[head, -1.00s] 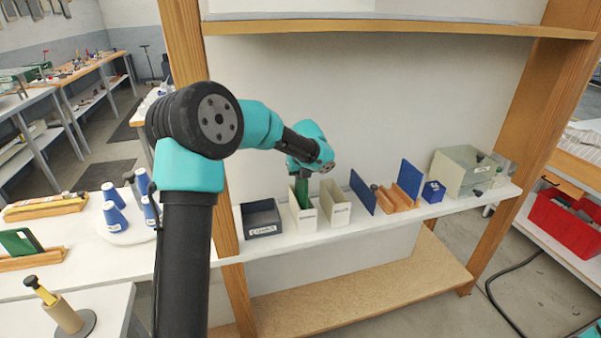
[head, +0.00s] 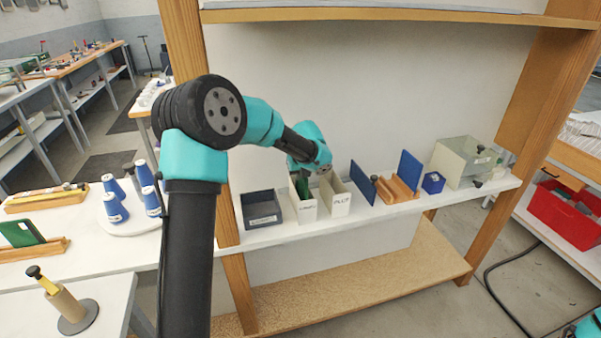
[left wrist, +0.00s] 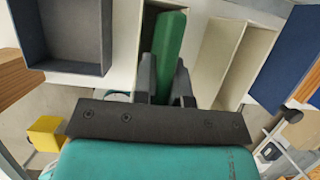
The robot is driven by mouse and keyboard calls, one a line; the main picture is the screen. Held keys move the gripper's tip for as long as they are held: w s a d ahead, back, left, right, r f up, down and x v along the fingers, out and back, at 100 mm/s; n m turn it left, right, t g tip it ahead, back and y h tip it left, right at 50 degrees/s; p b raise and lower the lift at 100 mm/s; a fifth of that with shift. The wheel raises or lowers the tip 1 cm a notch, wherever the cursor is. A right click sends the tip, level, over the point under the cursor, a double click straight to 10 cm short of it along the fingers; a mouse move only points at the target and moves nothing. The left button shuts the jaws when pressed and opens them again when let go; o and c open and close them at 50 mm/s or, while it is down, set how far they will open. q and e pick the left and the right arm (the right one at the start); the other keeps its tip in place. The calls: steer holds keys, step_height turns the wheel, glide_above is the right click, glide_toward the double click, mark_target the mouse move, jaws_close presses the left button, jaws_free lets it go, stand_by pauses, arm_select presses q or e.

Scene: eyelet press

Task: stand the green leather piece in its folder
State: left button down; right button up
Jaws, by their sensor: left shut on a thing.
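The green leather piece (head: 303,187) is between the walls of the left white folder (head: 303,212) on the shelf. My left gripper (head: 305,172) is above this folder and shut on the piece. In the left wrist view the gripper's dark fingers (left wrist: 165,75) clasp the green piece (left wrist: 170,38), which looks slightly tilted against the folder's walls. Whether its lower edge touches the folder's floor is hidden. My right gripper is out of view.
A second white folder (head: 336,197) stands close on the right, and a dark grey bin (head: 261,209) on the left. Farther right are a blue panel (head: 363,182), a wooden rack (head: 397,189) and a small blue box (head: 433,183). Another green piece (head: 20,233) stands on the left table.

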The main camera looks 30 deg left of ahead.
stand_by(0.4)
arm_select(q)
steer(key=c, duration=1.1)
jaws_free()
steer(key=shift+r, duration=0.15)
steer(key=v, duration=1.7)
